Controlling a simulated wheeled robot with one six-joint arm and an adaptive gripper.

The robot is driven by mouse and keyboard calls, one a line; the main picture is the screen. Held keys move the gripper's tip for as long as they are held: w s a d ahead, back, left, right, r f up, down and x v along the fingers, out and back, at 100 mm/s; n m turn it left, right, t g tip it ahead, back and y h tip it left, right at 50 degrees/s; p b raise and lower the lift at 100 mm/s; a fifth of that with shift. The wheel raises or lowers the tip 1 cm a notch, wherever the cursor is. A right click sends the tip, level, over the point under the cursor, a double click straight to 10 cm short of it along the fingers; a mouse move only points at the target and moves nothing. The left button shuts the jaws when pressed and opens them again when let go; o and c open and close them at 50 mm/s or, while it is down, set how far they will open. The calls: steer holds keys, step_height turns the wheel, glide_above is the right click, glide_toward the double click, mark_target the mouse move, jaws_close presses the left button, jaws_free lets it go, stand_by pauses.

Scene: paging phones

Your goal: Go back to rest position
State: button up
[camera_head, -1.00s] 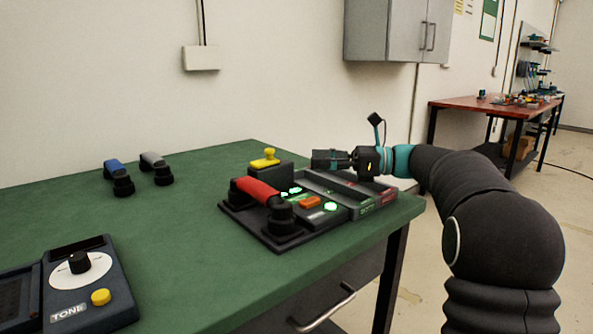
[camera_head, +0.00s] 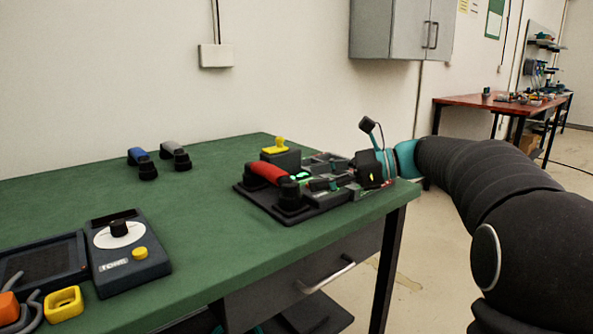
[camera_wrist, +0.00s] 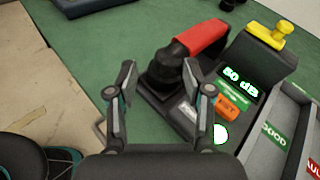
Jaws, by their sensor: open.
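My gripper (camera_head: 322,184) is over the right part of a dark phone station (camera_head: 247,206) at the table's right end. In the wrist view my gripper (camera_wrist: 158,72) has its two fingers spread apart, with nothing between their tips. The station's red handset (camera_head: 268,173) lies at its left side; in the wrist view the red handset (camera_wrist: 203,38) lies just beyond the fingers. A yellow knob (camera_head: 279,147) tops the block behind. The wrist view shows a lit display reading 50 dB (camera_wrist: 241,81), an orange button (camera_wrist: 229,106) and grey trays (camera_wrist: 283,110). My gripper partly hides the trays in the head view.
Blue (camera_head: 138,156) and grey (camera_head: 173,150) handsets lie at the table's back. A TONE box (camera_head: 127,262) with a dial and a yellow button sits front left, near a yellow ring (camera_head: 63,304). The green table (camera_head: 205,210) is clear between them.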

steer(key=s+f+n+h, duration=0.1)
steer(key=s, duration=0.1)
steer(key=s+f+h, duration=0.1)
steer(key=s, duration=0.1)
steer(key=s+a+f+n+h, duration=0.1)
steer(key=s, duration=0.2)
steer(key=shift+a+f+n, duration=0.1)
steer(key=shift+f+n, duration=0.05)
steer(key=shift+n, duration=0.15)
steer(key=s+d+f+n+t+h, duration=0.1)
steer(key=s+d+f+n+h, duration=0.3)
steer(key=s, duration=0.3)
steer(key=s+d+f+n+t+h, duration=0.1)
steer(key=s+d+f+n+h, duration=0.3)
steer(key=s+f+n, duration=0.2)
steer(key=s+d+f+n+t+h, duration=0.1)
steer(key=s+d+f+n+h, duration=0.2)
steer(key=s+f, duration=0.3)
steer(key=shift+s+d+n+h, duration=0.45)
steer(key=shift+s+n, duration=0.45)
steer(key=shift+s, duration=1.25)
steer(key=shift+a, duration=0.1)
